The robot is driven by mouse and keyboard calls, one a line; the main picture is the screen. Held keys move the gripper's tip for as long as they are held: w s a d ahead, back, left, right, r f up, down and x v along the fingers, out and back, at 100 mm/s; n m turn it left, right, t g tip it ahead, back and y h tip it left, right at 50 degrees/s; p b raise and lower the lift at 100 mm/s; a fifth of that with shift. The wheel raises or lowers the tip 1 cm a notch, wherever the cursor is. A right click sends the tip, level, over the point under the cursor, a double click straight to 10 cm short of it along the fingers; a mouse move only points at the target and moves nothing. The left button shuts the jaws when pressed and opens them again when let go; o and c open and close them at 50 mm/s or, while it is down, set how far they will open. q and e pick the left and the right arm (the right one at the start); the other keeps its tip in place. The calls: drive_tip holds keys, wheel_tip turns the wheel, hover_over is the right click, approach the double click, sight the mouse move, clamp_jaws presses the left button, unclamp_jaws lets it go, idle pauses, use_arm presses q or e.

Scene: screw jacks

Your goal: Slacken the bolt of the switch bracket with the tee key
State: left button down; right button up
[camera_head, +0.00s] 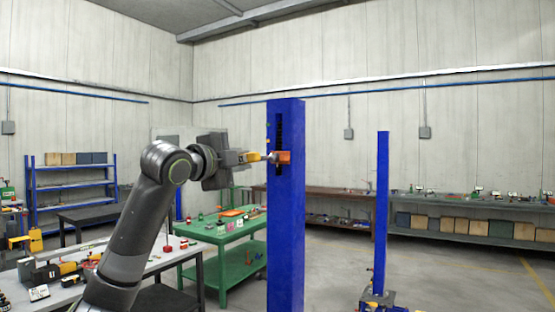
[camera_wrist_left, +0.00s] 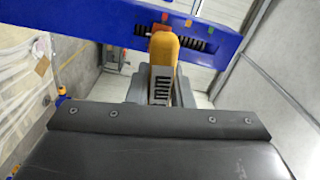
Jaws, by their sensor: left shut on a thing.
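The switch bracket (camera_head: 284,157) is a small orange block on the face of the blue jack column (camera_head: 285,220), beside a dark slot with a threaded screw. The tee key (camera_head: 255,157) has a yellow-orange handle. My left gripper (camera_head: 248,157) is shut on the tee key, whose far end points at the bracket. In the left wrist view the key (camera_wrist_left: 164,48) reaches up to the column (camera_wrist_left: 70,22) between the gripper fingers (camera_wrist_left: 160,88). The orange bracket (camera_wrist_left: 141,30) shows behind its tip. Whether the key sits on the bolt is hidden. My right gripper is not in view.
A second, thinner blue column (camera_head: 382,210) stands to the right. A green table (camera_head: 225,232) with small items is behind my arm. A grey workbench (camera_head: 180,250) is at the left, and shelves with boxes line the walls. Open floor lies between the columns.

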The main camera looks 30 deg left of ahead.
use_arm(q)
drive_tip(key=shift+s+a, duration=0.1)
drive_tip(key=shift+s, duration=0.6)
drive_tip(key=s+b, duration=0.3)
drive_tip(key=s, duration=0.4)
drive_tip(key=shift+a, duration=0.25)
